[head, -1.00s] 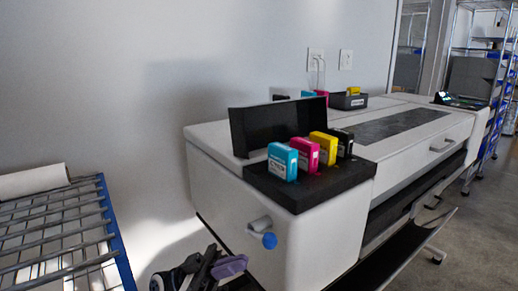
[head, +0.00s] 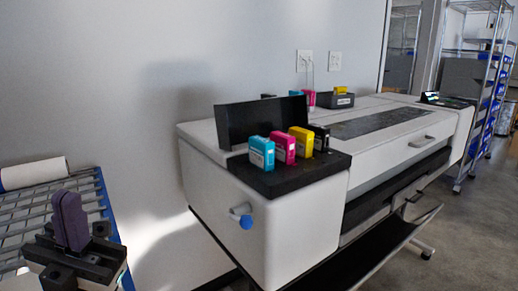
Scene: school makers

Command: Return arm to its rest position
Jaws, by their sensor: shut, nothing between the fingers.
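My gripper (head: 69,197) shows at the lower left of the head view. Its two purple fingers point up and are pressed together, with nothing between them. Its black body is below them, in front of the wire rack, and covers part of it. The gripper is well to the left of the large white printer (head: 225,205) and apart from it in the picture. The rest of my arm is out of view.
The wire rack (head: 103,193) with a white paper roll (head: 35,173) stands at left. Cyan (head: 262,152), magenta (head: 283,149), yellow (head: 301,141) and black (head: 320,138) cartridges stand in the printer's black bay. A blue-tipped lever (head: 246,222) sticks out below. Shelving (head: 487,90) stands far right.

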